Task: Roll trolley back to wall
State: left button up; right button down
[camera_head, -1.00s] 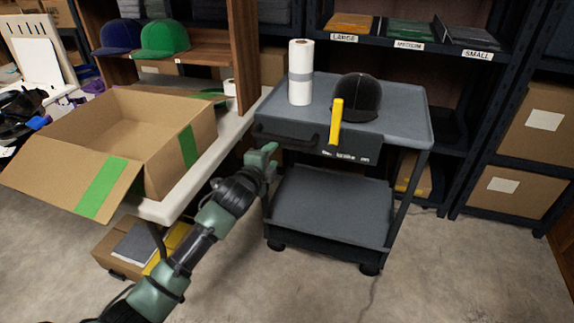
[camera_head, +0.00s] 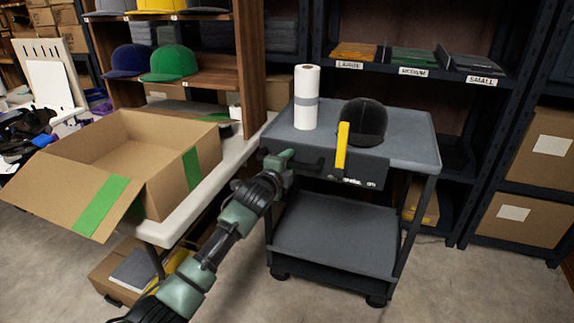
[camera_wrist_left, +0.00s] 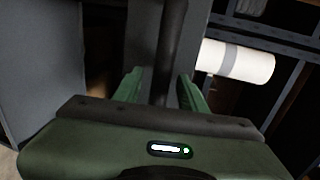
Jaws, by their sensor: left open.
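The grey two-shelf trolley (camera_head: 410,145) stands in front of the dark shelving, with its black push handle (camera_head: 308,166) on the near side at the left. A yellow lever (camera_head: 342,146) stands upright beside the handle on the front panel. My left gripper (camera_head: 283,166) is at the left part of the handle. In the left wrist view my left gripper (camera_wrist_left: 160,92) is open, and a dark bar (camera_wrist_left: 171,55) runs between its two green fingers. I cannot tell whether the fingers touch it. My right gripper is out of view.
A white paper roll (camera_head: 306,98) and a black cap (camera_head: 363,122) stand on the trolley top. A table (camera_head: 218,170) with an open cardboard box (camera_head: 175,180) is close on the left. Bare floor (camera_head: 440,280) lies to the right.

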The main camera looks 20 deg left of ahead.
pick_arm(q)
grip_shut()
jog(key=shift+f, duration=0.1)
dwell(1.2)
